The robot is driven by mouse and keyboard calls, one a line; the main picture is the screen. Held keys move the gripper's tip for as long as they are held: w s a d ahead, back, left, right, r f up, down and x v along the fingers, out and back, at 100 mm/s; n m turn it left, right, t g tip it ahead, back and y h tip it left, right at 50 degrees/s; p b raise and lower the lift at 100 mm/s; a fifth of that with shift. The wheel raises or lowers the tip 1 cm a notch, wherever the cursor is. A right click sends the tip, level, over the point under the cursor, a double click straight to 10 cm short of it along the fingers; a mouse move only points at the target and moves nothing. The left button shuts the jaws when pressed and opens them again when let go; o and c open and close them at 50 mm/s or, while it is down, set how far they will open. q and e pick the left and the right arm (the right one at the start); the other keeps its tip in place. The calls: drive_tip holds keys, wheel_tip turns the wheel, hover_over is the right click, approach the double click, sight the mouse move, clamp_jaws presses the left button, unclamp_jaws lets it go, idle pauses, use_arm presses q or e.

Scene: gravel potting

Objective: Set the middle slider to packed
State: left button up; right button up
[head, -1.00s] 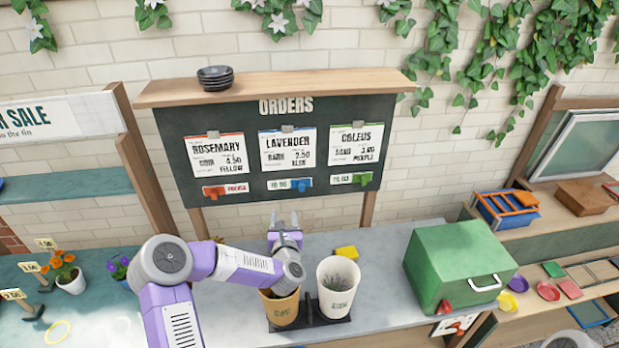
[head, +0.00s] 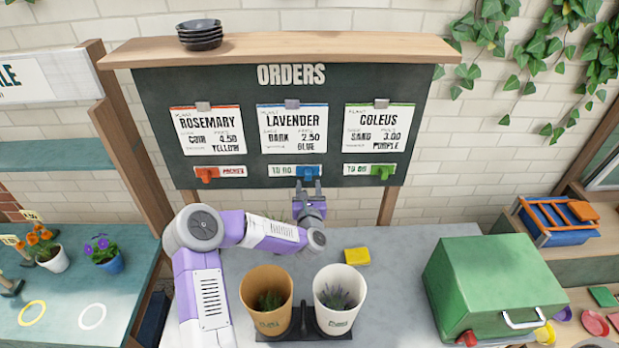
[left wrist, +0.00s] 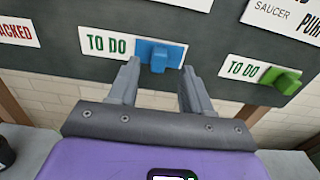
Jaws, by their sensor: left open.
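The middle slider is a blue knob (head: 308,172) at the right end of its white strip under the LAVENDER card, with TO DO showing left of it. The blue knob also shows in the left wrist view (left wrist: 160,56). My left gripper (head: 307,186) is open just below the blue knob and points up at the board. In the left wrist view its fingers (left wrist: 158,76) stand on either side of the knob's lower part, with gaps; I cannot tell whether the knob is between them in depth. My right gripper is not in view.
The red slider (head: 207,174) shows PACKED; the green slider (head: 383,172) shows TO DO. Below stand a tan pot (head: 266,297) and a white pot (head: 338,300) with plants, a yellow block (head: 356,256) and a green box (head: 490,280). The counter behind the pots is mostly clear.

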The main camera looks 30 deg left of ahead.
sight(308, 175)
use_arm(q)
drive_tip(key=shift+p+x, duration=0.4)
drive_tip(key=shift+x, duration=2.2)
clamp_jaws()
